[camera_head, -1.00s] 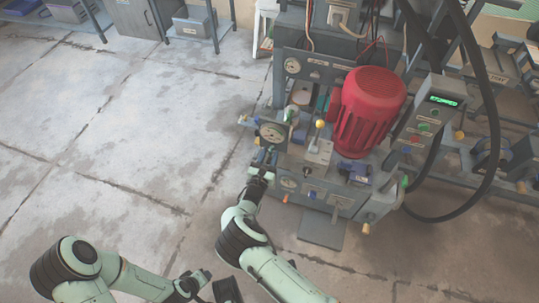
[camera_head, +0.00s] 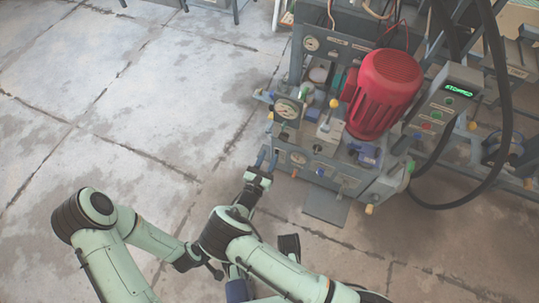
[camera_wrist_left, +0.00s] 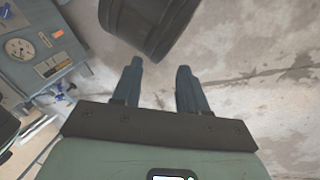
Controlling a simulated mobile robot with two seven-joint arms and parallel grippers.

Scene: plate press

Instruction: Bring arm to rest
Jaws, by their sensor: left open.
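My right gripper (camera_head: 267,158) is in front of the lower left corner of the press (camera_head: 325,150), with its two bluish fingers apart and nothing seen between them. My left arm (camera_head: 155,240) is bent low at the left in the head view. Its hand is partly hidden behind my right arm (camera_head: 265,262). In the left wrist view, my left gripper (camera_wrist_left: 158,75) is open and empty, with the floor behind its fingers. A dark round part, which looks like a joint of my right arm, shows just beyond the fingertips.
The press carries a red motor (camera_head: 383,92), gauges (camera_head: 287,109), levers and a control box with a green display (camera_head: 458,90). A thick black hose (camera_head: 497,120) loops at its right. The concrete floor (camera_head: 110,120) at the left is clear.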

